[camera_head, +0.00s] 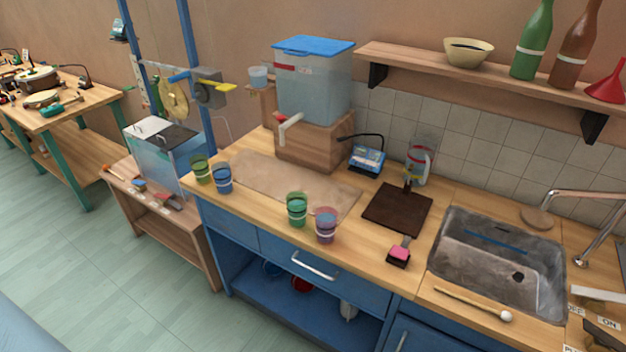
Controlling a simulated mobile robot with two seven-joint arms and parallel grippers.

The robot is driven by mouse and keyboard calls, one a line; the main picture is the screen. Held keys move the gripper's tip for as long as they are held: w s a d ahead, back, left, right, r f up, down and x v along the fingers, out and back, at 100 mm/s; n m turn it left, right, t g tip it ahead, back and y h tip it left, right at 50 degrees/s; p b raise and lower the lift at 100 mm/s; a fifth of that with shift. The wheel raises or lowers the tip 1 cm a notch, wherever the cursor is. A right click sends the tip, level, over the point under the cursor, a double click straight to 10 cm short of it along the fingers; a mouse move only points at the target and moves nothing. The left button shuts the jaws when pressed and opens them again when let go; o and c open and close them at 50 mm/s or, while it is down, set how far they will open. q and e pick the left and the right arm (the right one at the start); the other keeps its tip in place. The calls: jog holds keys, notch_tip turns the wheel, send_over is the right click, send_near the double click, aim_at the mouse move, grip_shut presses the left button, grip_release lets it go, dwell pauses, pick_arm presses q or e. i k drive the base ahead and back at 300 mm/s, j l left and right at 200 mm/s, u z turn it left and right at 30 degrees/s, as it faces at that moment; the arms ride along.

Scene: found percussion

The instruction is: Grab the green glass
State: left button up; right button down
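A green glass (297,209) stands upright near the front edge of the wooden counter, at the middle of the head view. A purple glass (326,226) stands close to its right. A second glass, a more olive green one (201,170), stands at the counter's left end. A blue glass (223,179) is beside it, slightly nearer the front. I see neither of my grippers in this view, and nothing covers the glasses.
A beige mat (270,183) lies behind the glasses. A clear blue-lidded water tank (312,80) with a spout stands on a wooden block. A dark board (397,208), pink-topped brush (399,252) and sink (500,260) are to the right. The floor at left is clear.

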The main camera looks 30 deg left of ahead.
aim_at(296, 201)
jog(key=j+u, duration=0.1)
jog(key=u, duration=0.4)
jog(key=i+j+u, duration=0.1)
jog(key=u, duration=0.35)
jog(key=i+l+z, duration=0.1)
jog(key=i+z, duration=0.2)
jog(key=i, duration=0.35)
